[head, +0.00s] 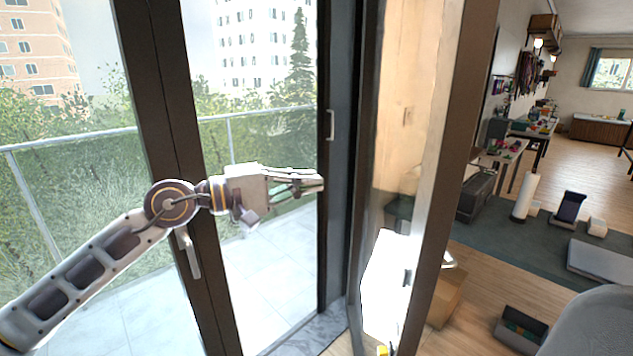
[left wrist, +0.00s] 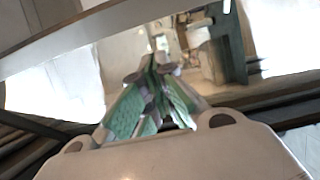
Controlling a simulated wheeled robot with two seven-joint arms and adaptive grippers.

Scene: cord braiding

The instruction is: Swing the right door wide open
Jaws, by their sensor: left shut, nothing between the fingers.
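The right door (head: 455,170) is a glass panel in a dark brown frame. My left gripper (head: 320,182) is shut and empty, fingers pointing right. In the head view it is left of the door panel and overlaps the dark frame post; I cannot tell whether it touches anything. In the left wrist view the shut fingers (left wrist: 158,85) with green pads point towards a pale, partly reflecting surface. My right gripper is not in view.
The left door (head: 165,90), dark-framed with a handle (head: 188,253), is behind my left arm. Beyond the glass is a tiled balcony with a railing (head: 70,140). Right of the door, the room has a wooden floor, a dark mat (head: 510,235), a cardboard box (head: 445,297) and an open bin (head: 520,328).

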